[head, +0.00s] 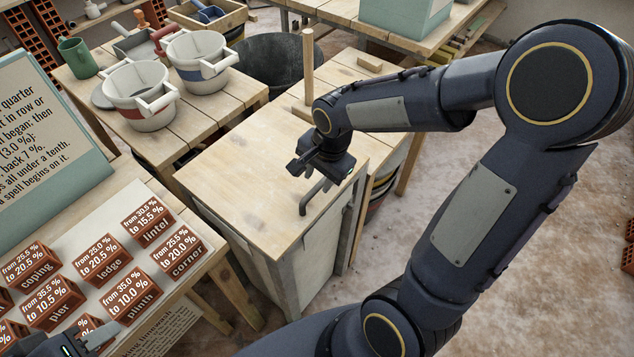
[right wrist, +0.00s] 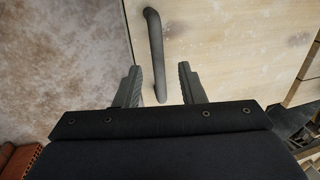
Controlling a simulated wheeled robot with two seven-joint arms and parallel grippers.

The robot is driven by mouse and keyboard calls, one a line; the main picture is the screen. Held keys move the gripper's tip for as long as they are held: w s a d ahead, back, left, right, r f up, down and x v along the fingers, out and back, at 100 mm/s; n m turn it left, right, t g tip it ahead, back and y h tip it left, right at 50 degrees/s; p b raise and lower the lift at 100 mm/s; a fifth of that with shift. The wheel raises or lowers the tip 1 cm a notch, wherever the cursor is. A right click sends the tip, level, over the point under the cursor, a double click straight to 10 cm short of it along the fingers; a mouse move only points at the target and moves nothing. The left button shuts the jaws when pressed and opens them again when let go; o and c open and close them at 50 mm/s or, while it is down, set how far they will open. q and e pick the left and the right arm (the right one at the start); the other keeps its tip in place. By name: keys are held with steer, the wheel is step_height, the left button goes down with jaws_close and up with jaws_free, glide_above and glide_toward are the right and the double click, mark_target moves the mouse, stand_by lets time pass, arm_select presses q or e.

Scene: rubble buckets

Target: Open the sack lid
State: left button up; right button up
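The sack lid (head: 260,185) is a pale wooden board lying flat and closed on top of a box-like stand in the middle of the head view. A grey bent bar handle (head: 308,199) is fixed near its right edge. My right gripper (head: 318,176) hangs just above the handle. In the right wrist view the handle (right wrist: 155,50) runs between the two fingers of my right gripper (right wrist: 160,86), which are apart with gaps on both sides. Part of my left gripper (head: 88,342) shows at the bottom left corner of the head view; its fingertips are not clear.
Labelled brick blocks (head: 110,255) sit on a table at the left. White buckets (head: 140,95) stand on a wooden table behind the lid. An upright wooden post (head: 308,65) rises behind it. Bare floor lies at the right.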

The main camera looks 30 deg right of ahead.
steer(key=shift+w+a+f, duration=0.1)
steer(key=shift+w+f, duration=0.05)
steer(key=shift+f, duration=1.3)
jaws_close()
